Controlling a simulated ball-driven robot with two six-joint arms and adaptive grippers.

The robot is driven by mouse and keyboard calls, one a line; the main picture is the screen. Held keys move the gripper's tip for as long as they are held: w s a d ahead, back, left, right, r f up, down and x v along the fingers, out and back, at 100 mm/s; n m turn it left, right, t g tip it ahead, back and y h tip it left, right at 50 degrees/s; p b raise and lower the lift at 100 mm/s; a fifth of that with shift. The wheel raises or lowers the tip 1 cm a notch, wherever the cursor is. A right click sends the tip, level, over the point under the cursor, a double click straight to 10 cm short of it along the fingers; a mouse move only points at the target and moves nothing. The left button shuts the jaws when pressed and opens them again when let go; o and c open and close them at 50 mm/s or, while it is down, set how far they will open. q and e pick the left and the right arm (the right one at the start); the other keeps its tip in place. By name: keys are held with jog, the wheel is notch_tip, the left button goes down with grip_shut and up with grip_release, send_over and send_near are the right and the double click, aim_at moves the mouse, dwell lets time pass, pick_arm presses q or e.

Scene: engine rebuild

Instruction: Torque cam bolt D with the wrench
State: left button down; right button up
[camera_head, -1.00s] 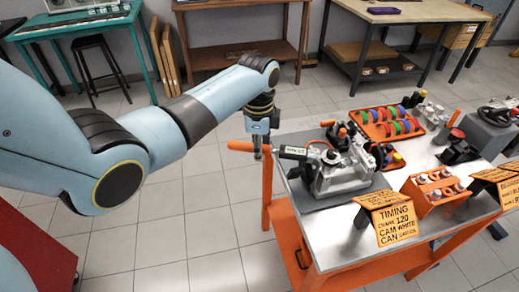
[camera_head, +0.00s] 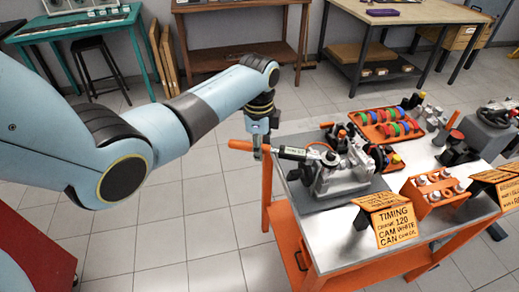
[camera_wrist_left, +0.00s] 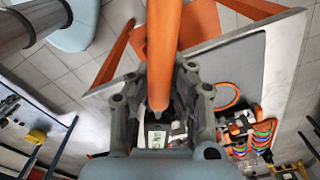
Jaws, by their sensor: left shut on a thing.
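The wrench has an orange handle (camera_head: 241,146) and a dark shaft (camera_head: 293,153). Its ring-like head (camera_head: 331,158) lies over the top left of the grey engine (camera_head: 347,180); I cannot tell whether it sits on a bolt. My left gripper (camera_head: 258,151) is shut on the wrench near the inner end of the handle, just off the table's left edge. In the left wrist view the orange handle (camera_wrist_left: 164,45) runs between the fingers of the left gripper (camera_wrist_left: 163,108). Cam bolt D cannot be picked out. My right gripper is not in view.
The engine stands on a dark mat on the metal-topped orange table (camera_head: 330,232). An orange tray (camera_head: 375,130) with coloured rings, a bolt rack (camera_head: 437,197) and an orange timing sign (camera_head: 396,226) stand around it. Floor left of the table is clear.

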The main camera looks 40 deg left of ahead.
pick_arm(q)
jog(key=shift+w+a+m, duration=0.35)
jog(key=shift+w+m, duration=0.15)
jog(key=shift+w, duration=0.35)
dwell(1.7)
dwell(1.3)
jog(key=shift+s+d+n, duration=0.25)
jog(key=shift+s+n, duration=0.1)
jog(key=shift+s, duration=0.15)
jog(key=shift+s+d+n, duration=0.2)
jog(key=shift+s+n, duration=0.15)
jog(key=shift+s, duration=0.15)
dwell(0.6)
jog(key=shift+r, duration=0.55)
dwell(2.0)
